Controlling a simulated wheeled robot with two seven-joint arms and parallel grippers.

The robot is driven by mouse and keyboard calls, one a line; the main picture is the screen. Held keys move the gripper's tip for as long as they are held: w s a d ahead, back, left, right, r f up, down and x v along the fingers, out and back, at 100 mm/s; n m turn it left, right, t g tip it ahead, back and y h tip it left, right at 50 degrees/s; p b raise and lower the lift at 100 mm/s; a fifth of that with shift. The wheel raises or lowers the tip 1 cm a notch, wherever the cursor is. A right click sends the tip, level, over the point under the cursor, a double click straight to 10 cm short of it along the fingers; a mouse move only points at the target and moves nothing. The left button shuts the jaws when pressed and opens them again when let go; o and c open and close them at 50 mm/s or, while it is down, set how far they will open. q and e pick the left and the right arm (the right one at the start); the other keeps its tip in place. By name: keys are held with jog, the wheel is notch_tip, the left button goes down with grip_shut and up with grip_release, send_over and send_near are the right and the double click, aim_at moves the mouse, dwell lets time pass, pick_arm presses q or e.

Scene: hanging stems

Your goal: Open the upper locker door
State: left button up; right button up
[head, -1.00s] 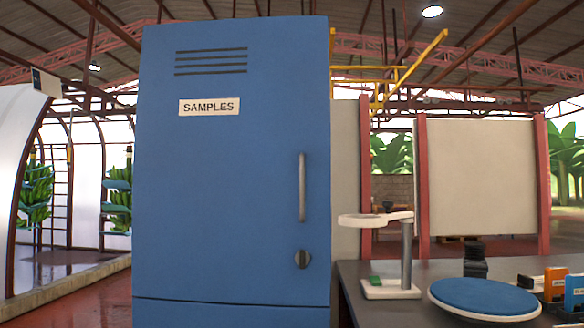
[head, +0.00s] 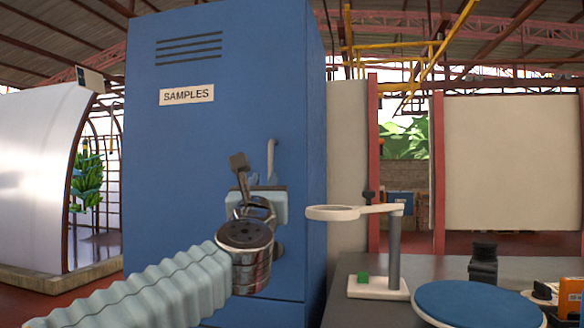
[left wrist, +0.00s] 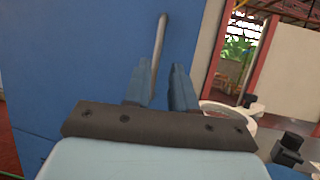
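The upper locker door (head: 175,150) is blue, with slots and a SAMPLES label (head: 187,95), and looks shut. Its upright grey bar handle (head: 275,150) is partly hidden behind my left gripper (head: 254,160). In the left wrist view the handle (left wrist: 160,45) stands beyond my left gripper (left wrist: 162,68). Its lower end lines up with the gap between the fingers, close to the left finger. The fingers are apart, and I cannot tell whether either touches the handle. The dark round knob (head: 279,249) below is mostly hidden by my left wrist. My right gripper is not in view.
A dark table at the right holds a white ring stand (head: 394,250), a round blue pad (head: 475,303), a black stepped object (head: 484,262) and an orange box (head: 570,298). The ring reaches toward the locker's right side. A white curved panel (head: 45,180) stands left.

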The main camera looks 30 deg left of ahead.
aim_at(271, 162)
pick_arm(q)
jog(key=p+x, duration=0.5)
jog(key=x, duration=0.7)
jog(key=shift+w+a+r, duration=0.15)
jog(key=shift+w+a, duration=0.15)
jog(key=shift+w, duration=0.3)
grip_shut()
